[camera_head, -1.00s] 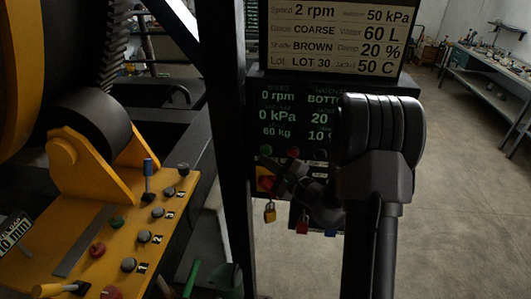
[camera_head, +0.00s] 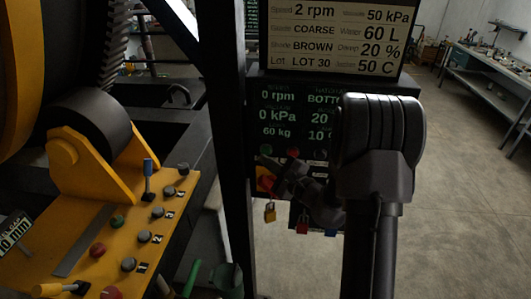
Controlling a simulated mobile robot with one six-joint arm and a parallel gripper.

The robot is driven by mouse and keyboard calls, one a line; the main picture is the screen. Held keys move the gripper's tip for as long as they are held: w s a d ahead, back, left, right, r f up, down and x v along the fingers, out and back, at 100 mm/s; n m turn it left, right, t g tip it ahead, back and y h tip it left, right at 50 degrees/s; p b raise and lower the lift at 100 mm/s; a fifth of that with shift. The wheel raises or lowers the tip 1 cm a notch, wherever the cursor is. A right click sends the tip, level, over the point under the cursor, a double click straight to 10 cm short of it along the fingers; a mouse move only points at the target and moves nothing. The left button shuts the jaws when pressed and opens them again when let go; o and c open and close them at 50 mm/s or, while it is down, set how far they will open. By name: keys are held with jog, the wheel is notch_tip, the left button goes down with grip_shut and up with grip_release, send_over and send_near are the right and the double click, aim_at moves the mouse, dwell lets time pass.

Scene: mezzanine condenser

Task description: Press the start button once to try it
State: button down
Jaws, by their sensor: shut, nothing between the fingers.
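A dark control panel (camera_head: 400,105) with green readouts stands behind the black post. A green button (camera_head: 266,149) and a red button (camera_head: 293,153) sit in a row below the readouts. I cannot read a start label on either. My gripper (camera_head: 272,166) is shut and empty. It points left at the panel, just below the green button in the picture. Whether it touches the panel or a button I cannot tell. My wrist and arm hide the panel's right part. The readouts show 0 rpm and 0 kPa.
A red knob on yellow (camera_head: 266,183) sits below my gripper. A brass padlock (camera_head: 270,212) and a red padlock (camera_head: 302,225) hang below. The black post (camera_head: 228,150) stands close on the left. A yellow console (camera_head: 75,235) carries other buttons and levers.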

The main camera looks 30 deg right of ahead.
dwell(0.8)
jog(key=shift+w+d, duration=0.25)
jog(key=shift+w, duration=0.1)
jog(key=shift+w+d+b, duration=0.25)
jog(key=shift+w+b, duration=0.1)
dwell(0.6)
dwell(0.3)
jog(key=shift+s+a+b, duration=0.5)
jog(key=shift+s+b, duration=0.05)
jog(key=shift+s, duration=0.15)
jog(key=shift+s+a+b, duration=0.6)
jog(key=shift+s+a, duration=0.1)
jog(key=shift+s, duration=0.35)
jog(key=shift+s+a+b, duration=0.6)
jog(key=shift+s+a, duration=0.1)
jog(key=shift+s, duration=0.35)
